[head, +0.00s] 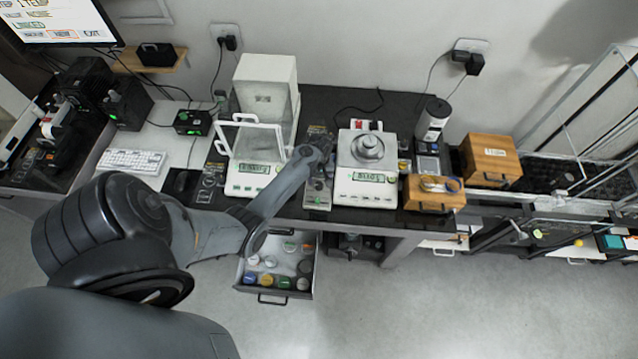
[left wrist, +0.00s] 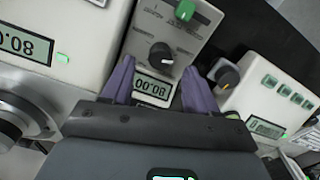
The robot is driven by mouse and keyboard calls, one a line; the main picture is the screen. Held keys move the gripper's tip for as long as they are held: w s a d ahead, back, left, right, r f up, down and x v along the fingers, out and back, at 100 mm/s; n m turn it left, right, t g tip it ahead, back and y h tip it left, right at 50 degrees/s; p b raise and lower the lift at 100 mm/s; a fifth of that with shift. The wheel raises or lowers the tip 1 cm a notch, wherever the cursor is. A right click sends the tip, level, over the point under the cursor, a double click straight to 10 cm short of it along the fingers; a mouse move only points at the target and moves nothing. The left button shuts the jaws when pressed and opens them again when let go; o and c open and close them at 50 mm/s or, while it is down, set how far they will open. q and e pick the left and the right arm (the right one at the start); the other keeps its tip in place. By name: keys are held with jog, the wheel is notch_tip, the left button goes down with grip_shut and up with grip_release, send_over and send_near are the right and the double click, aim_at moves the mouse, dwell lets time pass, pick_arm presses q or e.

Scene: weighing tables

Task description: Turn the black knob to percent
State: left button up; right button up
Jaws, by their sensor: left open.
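The black knob (left wrist: 162,55) with a white pointer mark sits on the pale front panel of a small instrument (left wrist: 158,25) in the left wrist view. A green switch (left wrist: 185,10) and a small display (left wrist: 152,87) are on the same panel. The printed labels around the knob are too small to read. My left gripper (left wrist: 160,67) is open, its two purple fingers on either side of the knob and display. I cannot tell whether they touch the knob. In the head view the instrument (head: 317,195) is partly covered by my left arm. My right gripper is not in view.
A white balance (head: 367,187) stands to the right, and a balance with a glass shield (head: 247,180) to the left. An open drawer (head: 277,294) with several coloured lids lies below.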

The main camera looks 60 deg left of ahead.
aim_at(319, 184)
pick_arm(q)
jog(key=shift+f+b, duration=0.3)
jog(key=shift+f, duration=1.65)
jog(key=c, duration=1)
jog(key=shift+c, duration=0.2)
